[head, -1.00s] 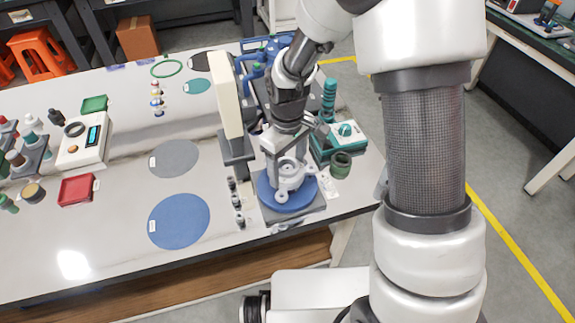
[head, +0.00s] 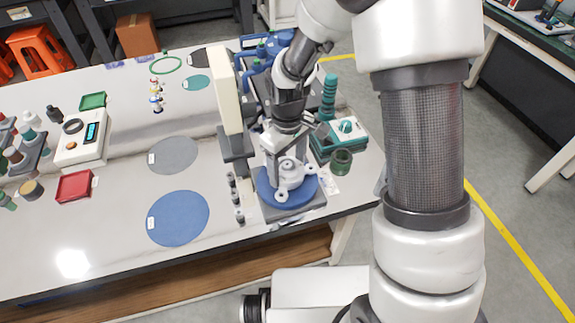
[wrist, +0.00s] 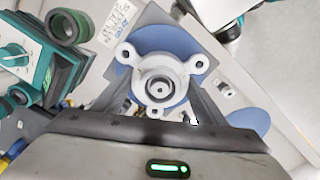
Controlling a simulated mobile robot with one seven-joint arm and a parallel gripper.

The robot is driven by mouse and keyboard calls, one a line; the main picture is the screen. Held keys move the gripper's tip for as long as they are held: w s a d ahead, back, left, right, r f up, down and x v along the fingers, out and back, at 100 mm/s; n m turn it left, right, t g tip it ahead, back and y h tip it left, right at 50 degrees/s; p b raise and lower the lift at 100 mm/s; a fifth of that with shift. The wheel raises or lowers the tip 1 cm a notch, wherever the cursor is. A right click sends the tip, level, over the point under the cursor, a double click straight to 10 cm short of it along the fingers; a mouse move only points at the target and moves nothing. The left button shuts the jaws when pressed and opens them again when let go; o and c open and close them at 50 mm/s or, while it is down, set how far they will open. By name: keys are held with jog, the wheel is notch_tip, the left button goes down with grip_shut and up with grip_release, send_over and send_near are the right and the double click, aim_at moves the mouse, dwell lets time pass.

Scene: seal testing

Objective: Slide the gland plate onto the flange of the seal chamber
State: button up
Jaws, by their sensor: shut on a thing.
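The gland plate (head: 291,174) is a pale grey ring with holed lugs, above the blue disc on the grey base plate (head: 310,207). In the wrist view the plate (wrist: 147,62) shows face-on. A round metal part with a dark ring (wrist: 160,88) shows in its central bore. My gripper (head: 283,160) points down and is shut on the plate; in the wrist view my gripper's dark fingers (wrist: 164,88) flank it. The seal chamber and its flange are mostly hidden beneath the plate, so I cannot tell whether the plate touches the flange.
A cream upright column (head: 229,98) stands just left of my gripper. A teal-and-white device (head: 343,135) and a dark green ring (head: 341,161) stand to the right. Small dark pegs (head: 235,197) line the left side. The blue mat (head: 178,218) is bare.

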jog(key=shift+f+b, duration=0.5)
jog(key=shift+f, duration=0.2)
dwell(0.8)
jog(key=o, duration=1.4)
jog(key=shift+o, duration=0.2)
notch_tip(320, 180, up, 9)
jog(key=p, duration=0.6)
jog(key=shift+p, duration=0.35)
